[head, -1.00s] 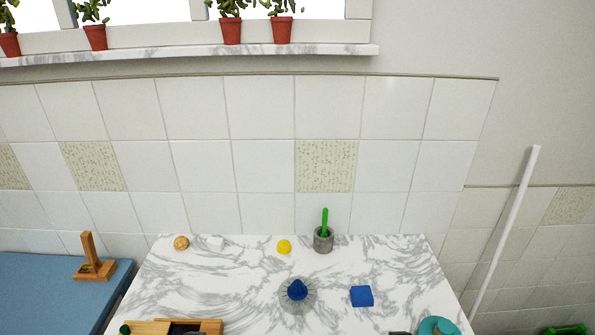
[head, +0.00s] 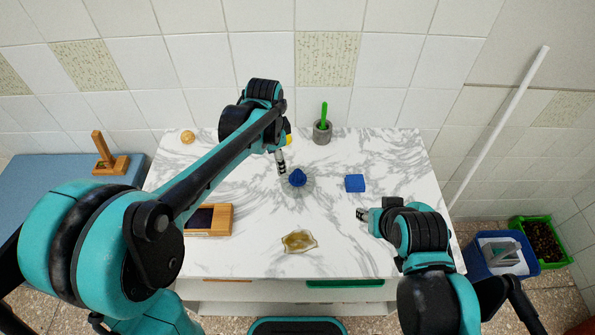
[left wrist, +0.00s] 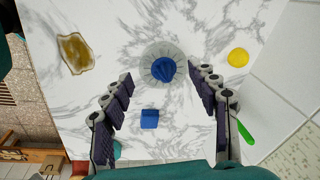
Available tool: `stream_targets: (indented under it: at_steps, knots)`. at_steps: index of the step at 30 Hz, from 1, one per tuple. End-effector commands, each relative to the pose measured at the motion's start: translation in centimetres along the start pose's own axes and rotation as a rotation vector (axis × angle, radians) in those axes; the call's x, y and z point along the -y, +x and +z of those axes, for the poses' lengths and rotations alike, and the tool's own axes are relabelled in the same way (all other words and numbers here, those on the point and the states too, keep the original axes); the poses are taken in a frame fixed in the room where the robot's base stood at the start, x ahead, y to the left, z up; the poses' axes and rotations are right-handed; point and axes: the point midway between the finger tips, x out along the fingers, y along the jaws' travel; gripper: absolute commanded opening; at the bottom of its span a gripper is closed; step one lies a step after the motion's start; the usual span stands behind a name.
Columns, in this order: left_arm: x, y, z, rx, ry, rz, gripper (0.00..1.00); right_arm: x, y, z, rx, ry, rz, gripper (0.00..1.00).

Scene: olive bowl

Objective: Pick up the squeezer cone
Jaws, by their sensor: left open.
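The blue squeezer cone (head: 297,178) stands in a clear ribbed dish (head: 308,189) near the middle of the marble table. It also shows in the left wrist view (left wrist: 164,69), just beyond and between the fingertips. My left gripper (head: 282,168) is over the table close to the cone, pointing down. In the left wrist view its two fingers (left wrist: 160,82) are spread wide with nothing between them. My right gripper (head: 362,214) is low over the table at the right, below the blue block in the picture; its finger gap is too small to judge.
A blue block (head: 355,183) lies right of the cone. An amber bowl (head: 299,241) is near the front edge. A wooden box (head: 224,219) is left.

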Motion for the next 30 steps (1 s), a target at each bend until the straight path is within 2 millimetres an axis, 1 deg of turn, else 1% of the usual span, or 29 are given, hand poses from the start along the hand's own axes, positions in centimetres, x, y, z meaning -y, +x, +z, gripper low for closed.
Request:
stream_targets:
  at_steps: [1,3,6,9,13,18,23,30]
  knots:
    - [0.6,0.6,-1.5,0.014,0.067,0.024,0.59,0.0,-0.7,-0.5,0.000,0.000,0.000,0.40]
    - [1.0,2.0,-3.1,0.031,0.160,0.056,0.59,0.0,-1.1,-0.8,0.000,0.000,0.000,0.40]
    - [1.2,3.7,-4.7,0.050,0.267,0.096,0.59,0.0,-1.5,-1.1,0.000,0.000,0.000,0.40]
    - [1.2,4.9,-5.8,0.060,0.338,0.123,0.59,0.0,-1.8,-1.3,0.000,0.000,0.000,0.40]
    - [1.2,6.0,-6.2,0.065,0.378,0.138,0.59,0.0,-1.8,-1.3,0.000,0.000,0.000,0.40]
    - [1.0,7.9,-6.1,0.066,0.382,0.139,0.59,0.0,-1.4,-1.0,0.000,0.000,0.000,0.40]
    - [0.8,9.3,-6.1,0.066,0.381,0.139,0.59,0.0,-1.2,-0.8,0.000,0.000,0.000,0.40]
    - [0.3,12.8,-6.1,0.066,0.380,0.138,0.59,0.0,-0.5,-0.3,0.000,0.000,0.000,0.40]
